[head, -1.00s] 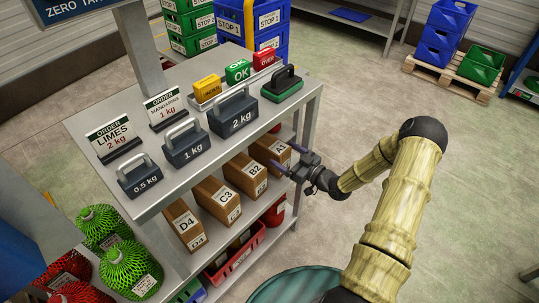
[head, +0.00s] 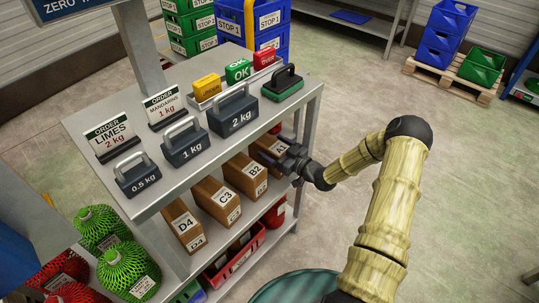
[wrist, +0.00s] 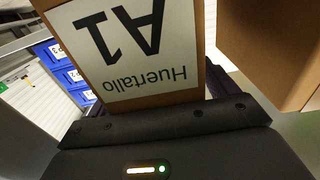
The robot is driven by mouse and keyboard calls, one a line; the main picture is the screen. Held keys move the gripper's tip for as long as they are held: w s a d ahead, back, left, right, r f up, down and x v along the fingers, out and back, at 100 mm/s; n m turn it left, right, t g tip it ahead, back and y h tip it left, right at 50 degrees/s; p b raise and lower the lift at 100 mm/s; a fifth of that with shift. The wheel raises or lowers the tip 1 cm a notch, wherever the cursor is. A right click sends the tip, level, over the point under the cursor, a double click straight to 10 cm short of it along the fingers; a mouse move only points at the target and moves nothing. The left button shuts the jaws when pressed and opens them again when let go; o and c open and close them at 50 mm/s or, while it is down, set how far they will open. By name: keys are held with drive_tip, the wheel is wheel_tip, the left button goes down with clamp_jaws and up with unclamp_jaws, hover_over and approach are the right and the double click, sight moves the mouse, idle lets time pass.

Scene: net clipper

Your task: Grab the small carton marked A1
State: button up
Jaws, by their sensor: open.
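The small carton marked A1 (head: 261,151) is a brown box at the right end of the row on the middle shelf, partly hidden by my gripper in the head view. My gripper (head: 279,147) is at its front end, with the jaws open. In the wrist view the carton (wrist: 190,90) is very close, its white label reading "A1" and "Huertallo" upside down. The dark gripper body (wrist: 170,135) lies just below the label. The fingertips are mostly hidden, so I cannot tell whether they touch the carton.
Cartons B2 (head: 246,177), C3 (head: 218,201) and D4 (head: 184,224) stand left of A1 on the same shelf. The top shelf, with weights and signs, is above. A red crate (head: 236,257) sits below. Open floor lies to the right.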

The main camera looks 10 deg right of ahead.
idle(0.3)
drive_tip(key=c, duration=1.7)
drive_tip(key=shift+r, duration=0.15)
drive_tip(key=shift+c, duration=0.8)
drive_tip(key=shift+r+p, duration=0.6)
drive_tip(key=shift+r, duration=1.1)
drive_tip(key=p+v, duration=0.1)
drive_tip(key=v, duration=1.7)
drive_tip(key=shift+p, duration=0.4)
